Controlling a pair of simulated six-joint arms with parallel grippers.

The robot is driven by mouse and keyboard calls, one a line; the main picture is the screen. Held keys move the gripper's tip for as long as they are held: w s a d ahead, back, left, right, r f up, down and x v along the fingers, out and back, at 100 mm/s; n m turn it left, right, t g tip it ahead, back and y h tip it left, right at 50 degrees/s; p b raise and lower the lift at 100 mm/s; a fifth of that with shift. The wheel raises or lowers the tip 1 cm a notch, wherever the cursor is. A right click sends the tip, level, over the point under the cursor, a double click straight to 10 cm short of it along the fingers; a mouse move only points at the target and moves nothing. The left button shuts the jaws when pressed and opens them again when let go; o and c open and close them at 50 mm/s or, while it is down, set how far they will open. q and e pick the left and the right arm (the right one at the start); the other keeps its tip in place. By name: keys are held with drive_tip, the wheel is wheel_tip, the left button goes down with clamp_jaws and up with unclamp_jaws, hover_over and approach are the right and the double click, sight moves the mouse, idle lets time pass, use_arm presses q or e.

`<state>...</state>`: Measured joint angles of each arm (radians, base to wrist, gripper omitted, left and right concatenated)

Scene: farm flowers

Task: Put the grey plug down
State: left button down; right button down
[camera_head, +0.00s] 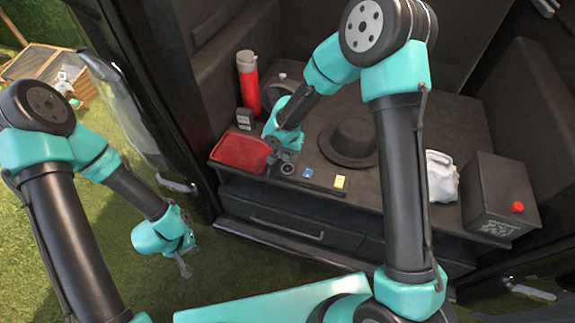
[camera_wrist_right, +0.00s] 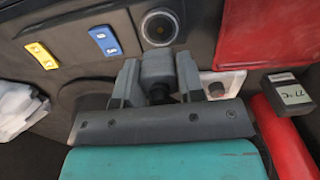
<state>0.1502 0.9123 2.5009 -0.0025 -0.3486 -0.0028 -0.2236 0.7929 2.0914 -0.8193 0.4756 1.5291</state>
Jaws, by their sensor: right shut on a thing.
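My right gripper (camera_wrist_right: 157,75) is shut on the grey plug (camera_wrist_right: 157,68), a short grey cylinder between its two fingers in the right wrist view. In that view a round dark socket (camera_wrist_right: 159,27) lies just beyond the plug; I cannot tell whether they touch. In the head view my right gripper (camera_head: 284,157) is low over the shelf's front, between the red tray and the socket (camera_head: 288,169). The plug is hard to make out there. My left gripper (camera_head: 183,264) hangs over the grass at left, and its jaw opening is too small to judge.
A red tray (camera_head: 240,153), red bottle (camera_head: 248,84) and small dark display box (camera_head: 244,119) stand left. A blue piece (camera_head: 307,173) and yellow piece (camera_head: 340,182) lie along the front edge. A black hat (camera_head: 349,142), white bag (camera_head: 442,177) and black box (camera_head: 498,200) are right.

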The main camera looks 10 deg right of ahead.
drive_tip(key=shift+s+d+f, duration=0.25)
drive_tip(key=shift+s+d, duration=0.1)
drive_tip(key=s+f, duration=0.1)
drive_tip(key=s, duration=0.1)
drive_tip(key=s+d, duration=0.1)
drive_tip(key=s, duration=0.1)
drive_tip(key=s+d+f, duration=0.1)
drive_tip(key=s, duration=0.1)
drive_tip(key=shift+d+f, duration=0.15)
drive_tip(key=shift+f, duration=0.15)
drive_tip(key=shift+s+f, duration=0.15)
drive_tip(key=shift+s, duration=0.35)
drive_tip(key=shift+w, duration=0.1)
drive_tip(key=w+d, duration=0.1)
drive_tip(key=w, duration=0.4)
drive_tip(key=w+d+f, duration=0.1)
drive_tip(key=w+d, duration=0.1)
drive_tip(key=w, duration=0.3)
drive_tip(key=w+d, duration=0.2)
drive_tip(key=w, duration=0.3)
drive_tip(key=shift+f, duration=0.25)
drive_tip(key=shift+f, duration=0.1)
